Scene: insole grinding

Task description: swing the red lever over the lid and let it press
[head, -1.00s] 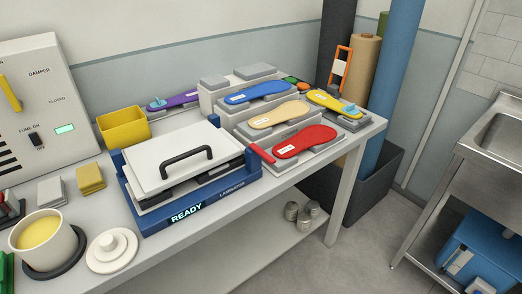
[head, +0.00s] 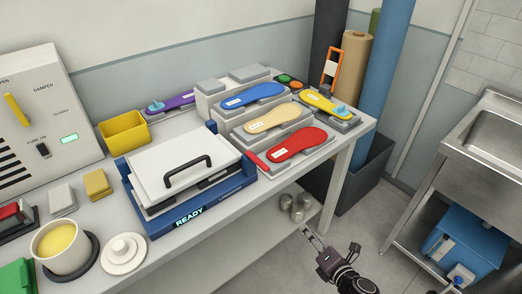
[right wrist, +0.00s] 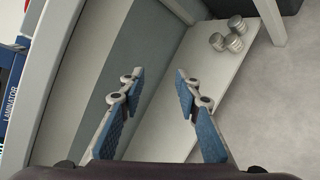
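The laminator has a blue base (head: 218,203) with a lit READY sign on its front. Its white lid (head: 150,167) with a black handle (head: 187,171) lies over the base. The red lever (head: 256,161) shows at the right end of the laminator, beside the red insole's block, and is not over the lid. My right gripper (head: 309,231) is in front of the table at lower right, well apart from the lever. In the right wrist view its two blue-padded fingers (right wrist: 159,78) are spread with nothing between them. My left gripper is not in view.
Red (head: 297,145), beige (head: 271,118) and blue (head: 253,95) insoles lie on grey blocks right of the laminator. A cream pot (head: 48,262) and white knobbed lid (head: 123,254) stand at left. Metal weights (right wrist: 227,40) sit on the lower shelf. The floor ahead of the table is clear.

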